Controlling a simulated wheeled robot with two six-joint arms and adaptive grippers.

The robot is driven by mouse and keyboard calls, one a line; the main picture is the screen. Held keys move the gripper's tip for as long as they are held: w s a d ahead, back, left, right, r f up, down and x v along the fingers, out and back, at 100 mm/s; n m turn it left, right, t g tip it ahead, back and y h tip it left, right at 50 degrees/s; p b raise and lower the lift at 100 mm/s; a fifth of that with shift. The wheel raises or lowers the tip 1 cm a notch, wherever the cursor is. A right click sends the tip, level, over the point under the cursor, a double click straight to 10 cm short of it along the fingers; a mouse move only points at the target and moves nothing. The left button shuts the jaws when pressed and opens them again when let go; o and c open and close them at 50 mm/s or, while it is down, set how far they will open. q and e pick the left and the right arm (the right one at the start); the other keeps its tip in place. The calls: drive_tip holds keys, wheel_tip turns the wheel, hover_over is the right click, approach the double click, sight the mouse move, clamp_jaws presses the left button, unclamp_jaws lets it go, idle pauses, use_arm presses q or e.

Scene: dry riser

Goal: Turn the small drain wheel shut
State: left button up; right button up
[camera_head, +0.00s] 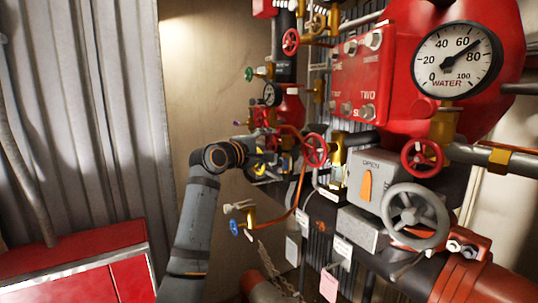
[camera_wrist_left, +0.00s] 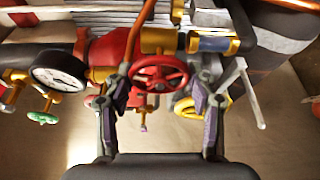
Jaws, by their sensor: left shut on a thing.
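The small red wheel (camera_wrist_left: 160,72) faces my left wrist camera, on a brass valve body below the pipework. My left gripper (camera_wrist_left: 158,103) has one finger on each side of this wheel, shut on its rim. In the head view my left arm rises from the bottom, and the left gripper (camera_head: 268,152) reaches right into the crowded small fittings. The held wheel is hard to make out there among the fingers and pipes. My right gripper is not in view.
In the head view, another red wheel (camera_head: 314,150), a copper tube (camera_head: 301,187) and a blue-handled tap (camera_head: 236,227) crowd the area. A large grey wheel (camera_head: 415,215) stands right.

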use_arm(q)
drive_tip(key=m+b, duration=0.2)
drive_tip(key=m+t+h+b, duration=0.1)
drive_tip(key=m+b, duration=0.1)
drive_tip(key=m+h+b, duration=0.1)
drive_tip(key=m+b, duration=0.1)
drive_tip(key=shift+f+m+t, duration=0.3)
drive_tip(key=m+h+b, duration=0.1)
drive_tip(key=m+b, duration=0.1)
drive_tip(key=m, duration=0.1)
drive_tip(key=shift+r+h, duration=0.1)
drive_tip(key=shift+h, duration=0.2)
drive_tip(key=shift+r+m+h+b, duration=0.1)
drive_tip(key=shift+m+h+b, duration=0.3)
drive_tip(key=shift+m+b, duration=0.45)
drive_tip(key=shift+m, duration=0.25)
drive_tip(key=o, duration=1.2)
drive_tip(key=shift+r, duration=0.1)
